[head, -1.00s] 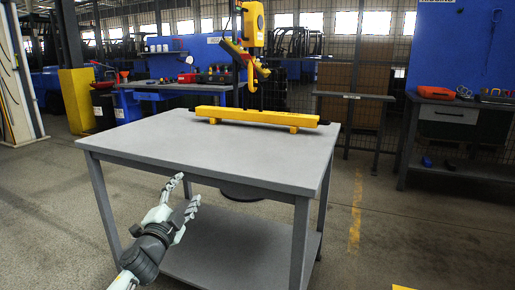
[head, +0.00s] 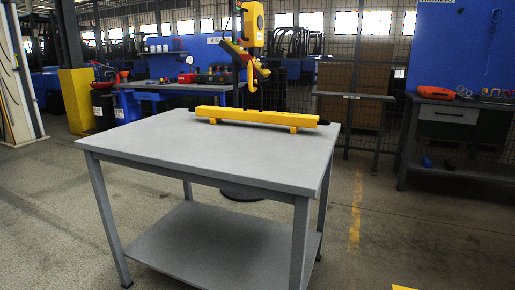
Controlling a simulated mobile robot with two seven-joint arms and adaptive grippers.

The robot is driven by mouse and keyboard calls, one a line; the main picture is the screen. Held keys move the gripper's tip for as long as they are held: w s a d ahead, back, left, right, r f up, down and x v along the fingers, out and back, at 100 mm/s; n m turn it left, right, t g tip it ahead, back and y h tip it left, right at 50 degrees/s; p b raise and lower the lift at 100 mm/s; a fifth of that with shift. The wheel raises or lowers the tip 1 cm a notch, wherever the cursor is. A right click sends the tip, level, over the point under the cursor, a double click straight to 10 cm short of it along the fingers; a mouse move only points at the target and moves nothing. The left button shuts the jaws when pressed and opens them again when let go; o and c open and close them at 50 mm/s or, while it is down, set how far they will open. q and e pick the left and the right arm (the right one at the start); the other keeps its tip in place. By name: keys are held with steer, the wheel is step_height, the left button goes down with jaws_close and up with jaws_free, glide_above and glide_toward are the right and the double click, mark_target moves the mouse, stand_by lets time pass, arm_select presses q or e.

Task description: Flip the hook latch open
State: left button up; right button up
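A yellow counterweight fixture stands at the far side of the grey table (head: 200,150). Its long yellow base beam (head: 262,117) lies across the tabletop on short feet. Above the beam is a yellow hook (head: 251,75), with a red and yellow angled piece (head: 244,57) beside it and a yellow block (head: 252,24) over it. The hook's latch is too small to make out, so I cannot tell whether it is open or shut. Neither of my grippers shows in the head view.
The tabletop in front of the beam is bare, and the lower shelf (head: 210,245) is empty. A workbench (head: 450,120) with a red case stands at the right. A blue bench with tools (head: 180,85) is behind, at the left. The floor around the table is clear.

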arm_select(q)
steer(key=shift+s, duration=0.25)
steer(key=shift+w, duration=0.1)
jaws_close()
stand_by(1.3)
